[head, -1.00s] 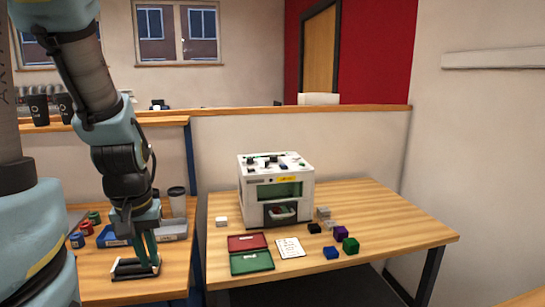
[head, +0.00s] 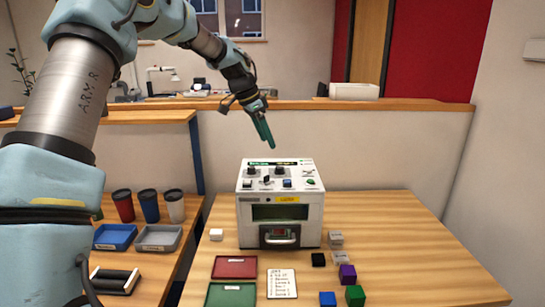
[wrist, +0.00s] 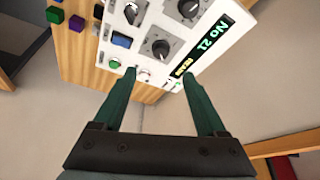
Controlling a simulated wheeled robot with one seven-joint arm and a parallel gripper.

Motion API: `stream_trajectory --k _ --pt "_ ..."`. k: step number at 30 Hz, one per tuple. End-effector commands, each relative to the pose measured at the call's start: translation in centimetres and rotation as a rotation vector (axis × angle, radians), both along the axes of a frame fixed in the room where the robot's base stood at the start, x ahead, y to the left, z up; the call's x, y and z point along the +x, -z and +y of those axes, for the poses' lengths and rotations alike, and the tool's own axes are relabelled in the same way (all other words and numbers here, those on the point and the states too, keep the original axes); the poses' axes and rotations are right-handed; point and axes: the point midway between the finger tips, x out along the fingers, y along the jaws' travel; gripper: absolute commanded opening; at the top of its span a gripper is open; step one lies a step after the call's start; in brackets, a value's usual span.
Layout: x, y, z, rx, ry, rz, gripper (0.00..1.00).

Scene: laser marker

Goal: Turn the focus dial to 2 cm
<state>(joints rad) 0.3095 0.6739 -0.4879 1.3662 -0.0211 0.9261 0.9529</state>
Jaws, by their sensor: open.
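The laser marker (head: 275,222) is a white box on the table, with several knobs and buttons on its top panel. Two dark round dials (head: 279,170) sit near its back edge in the head view. In the wrist view, dark dials (wrist: 160,48) show beside a green-lit display (wrist: 208,30). I cannot tell which is the focus dial, nor read any dial's setting. My gripper (head: 268,142) is open and empty, tilted downward above and behind the panel. In the wrist view its green fingers (wrist: 160,74) are apart, with the panel beyond their tips; no contact is clear.
Red (head: 235,267) and green (head: 231,295) trays and a printed card (head: 282,283) lie before the machine. Several small blocks, including a purple cube (head: 347,274), are at its right front. Cups (head: 149,206) stand on the left table. A low wall (head: 340,150) runs behind.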

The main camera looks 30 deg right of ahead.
Motion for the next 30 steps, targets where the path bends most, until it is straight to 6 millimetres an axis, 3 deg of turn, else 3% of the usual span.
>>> stream_trajectory --k 5,19,30 --pt "-0.1 1.1 -0.8 -0.002 0.009 0.002 0.74" --pt "-0.1 8.3 -3.8 -0.002 0.005 0.0 0.74" --pt "-0.1 9.9 -4.3 -0.003 0.004 -0.003 0.74"
